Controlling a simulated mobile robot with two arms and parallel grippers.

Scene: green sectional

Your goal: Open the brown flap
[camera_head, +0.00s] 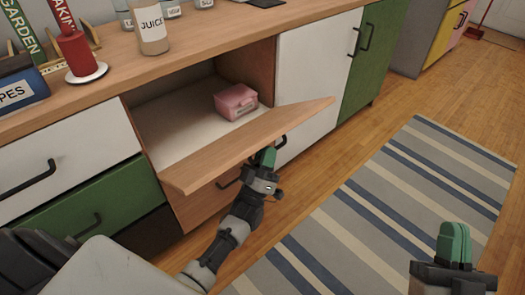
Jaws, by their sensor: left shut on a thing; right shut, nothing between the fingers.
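The brown flap (250,144) is a wooden panel at the front of a cabinet compartment. It stands tilted outward and down, and the compartment behind it is open to view. A black handle (281,143) shows at its outer side, partly hidden by the panel's edge. My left gripper (265,157), with green fingertips, is just below the flap's outer edge, shut on the handle; the grip itself is partly hidden. My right gripper (454,243) is shut and empty, over the striped rug at lower right, away from the flap.
A pink box (236,101) sits inside the compartment. White doors and green drawers flank the compartment. The striped rug (400,190) and wooden floor ahead are clear.

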